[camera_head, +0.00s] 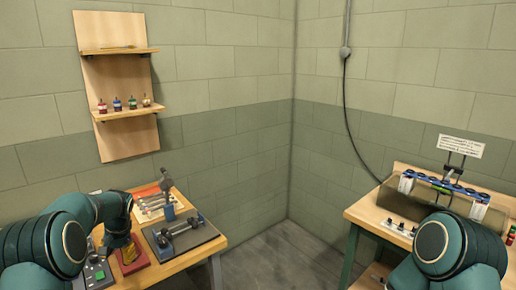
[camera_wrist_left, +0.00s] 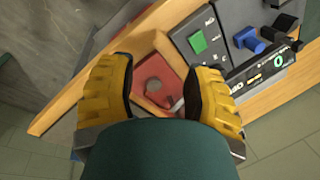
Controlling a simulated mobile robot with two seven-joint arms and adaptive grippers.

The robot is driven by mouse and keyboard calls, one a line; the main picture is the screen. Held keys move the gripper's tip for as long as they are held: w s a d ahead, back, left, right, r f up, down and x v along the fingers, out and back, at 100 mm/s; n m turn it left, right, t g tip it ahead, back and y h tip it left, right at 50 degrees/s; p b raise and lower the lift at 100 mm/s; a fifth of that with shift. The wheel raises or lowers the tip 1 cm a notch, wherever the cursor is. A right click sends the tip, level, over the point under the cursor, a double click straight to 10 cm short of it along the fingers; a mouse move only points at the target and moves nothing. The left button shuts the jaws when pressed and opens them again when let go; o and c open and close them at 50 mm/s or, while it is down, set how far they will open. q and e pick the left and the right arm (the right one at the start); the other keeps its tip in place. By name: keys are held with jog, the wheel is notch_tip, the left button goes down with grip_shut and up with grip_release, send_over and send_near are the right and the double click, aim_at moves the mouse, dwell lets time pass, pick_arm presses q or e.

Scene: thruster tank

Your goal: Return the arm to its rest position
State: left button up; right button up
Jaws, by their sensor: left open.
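My left arm comes in from the left of the head view and bends down over the wooden workbench (camera_head: 190,262). My left gripper (camera_head: 129,253) points down there, small and partly hidden by its own arm. In the left wrist view the two yellow fingers of the left gripper (camera_wrist_left: 158,92) stand wide apart with nothing held between them. Beyond them is a red tray (camera_wrist_left: 172,68) with a small round grey piece; I cannot tell how far below the fingers it lies. My right arm shows at the lower right of the head view; its gripper is out of sight.
A dark fixture (camera_head: 182,236) and a tool board (camera_head: 152,204) share the bench. A second table (camera_head: 375,218) with a tank (camera_head: 462,203) stands right. Floor between is clear.

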pick_arm(q)
jog(key=s+d+f+h, duration=0.2)
jog(key=s+d+f, duration=0.2)
jog(key=d+f, duration=0.25)
jog(key=s+d+f+t+h, duration=0.1)
jog(key=s+d+f, duration=0.2)
jog(key=d+f, duration=0.35)
jog(key=s+d+f+h, duration=0.2)
jog(key=s+d+f, duration=0.25)
jog(key=d, duration=0.35)
jog(key=s+d+f+n, duration=0.1)
jog(key=s+d, duration=0.5)
jog(key=s, duration=0.2)
jog(key=s+d+f+n+t+h, duration=0.1)
jog(key=s+d, duration=0.5)
jog(key=s, duration=0.3)
jog(key=shift+s+n+h, duration=0.15)
jog(key=shift+n+h, duration=0.15)
jog(key=shift+a, duration=0.1)
